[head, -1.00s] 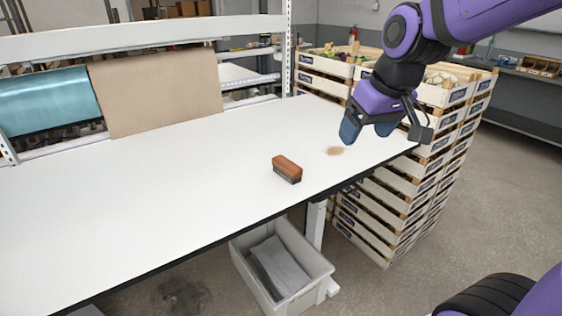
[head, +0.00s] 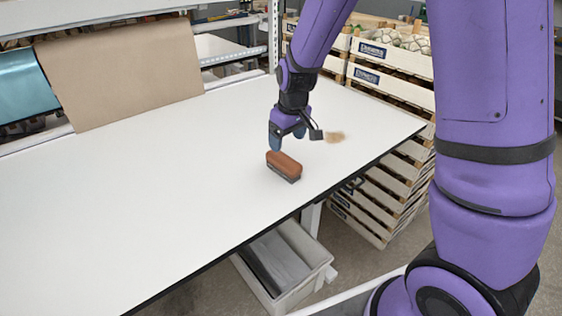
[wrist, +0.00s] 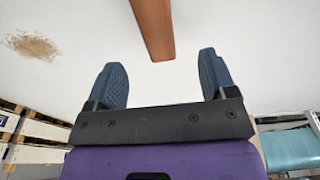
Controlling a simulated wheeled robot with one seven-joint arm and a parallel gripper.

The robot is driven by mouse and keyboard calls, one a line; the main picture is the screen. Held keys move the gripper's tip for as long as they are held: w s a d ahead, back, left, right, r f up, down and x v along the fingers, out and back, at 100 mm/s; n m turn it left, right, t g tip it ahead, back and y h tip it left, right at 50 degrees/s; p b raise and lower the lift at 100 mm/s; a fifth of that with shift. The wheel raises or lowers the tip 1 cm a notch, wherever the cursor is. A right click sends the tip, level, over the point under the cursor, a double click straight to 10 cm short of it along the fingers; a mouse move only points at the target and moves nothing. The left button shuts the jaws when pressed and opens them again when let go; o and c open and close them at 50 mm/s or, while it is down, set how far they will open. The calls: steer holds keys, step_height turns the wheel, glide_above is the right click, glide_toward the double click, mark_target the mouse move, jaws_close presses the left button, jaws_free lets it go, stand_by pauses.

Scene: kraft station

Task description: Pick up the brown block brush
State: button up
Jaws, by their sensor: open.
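The brown block brush (head: 284,166) lies on the white table, with a brown wooden top and dark bristles underneath. My gripper (head: 280,142) is just above and behind it in the head view, pointing down. In the wrist view, the brush (wrist: 153,25) shows as a brown bar between and beyond the two blue fingertips, running off the top edge. My gripper (wrist: 162,72) is open with nothing between its fingers, and they look apart from the brush.
The white table (head: 130,200) is mostly clear around the brush. A tan smudge (head: 335,137) lies to its right. Stacked wooden crates (head: 385,75) stand beyond the table's right end. A grey bin (head: 300,285) sits below the front edge. Brown paper (head: 120,75) hangs at the back.

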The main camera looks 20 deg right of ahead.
mark_target(284, 158)
steer(key=f, duration=0.4)
steer(key=shift+w+a+f, duration=0.1)
steer(key=shift+w+f, duration=0.45)
steer(key=shift+f, duration=0.65)
steer(key=shift+w+f, duration=0.25)
steer(key=shift+f, duration=0.6)
steer(key=shift+w+f, duration=0.2)
steer(key=shift+f, duration=0.65)
steer(key=c, duration=1.1)
steer(key=shift+o, duration=0.2)
steer(key=shift+r, duration=0.15)
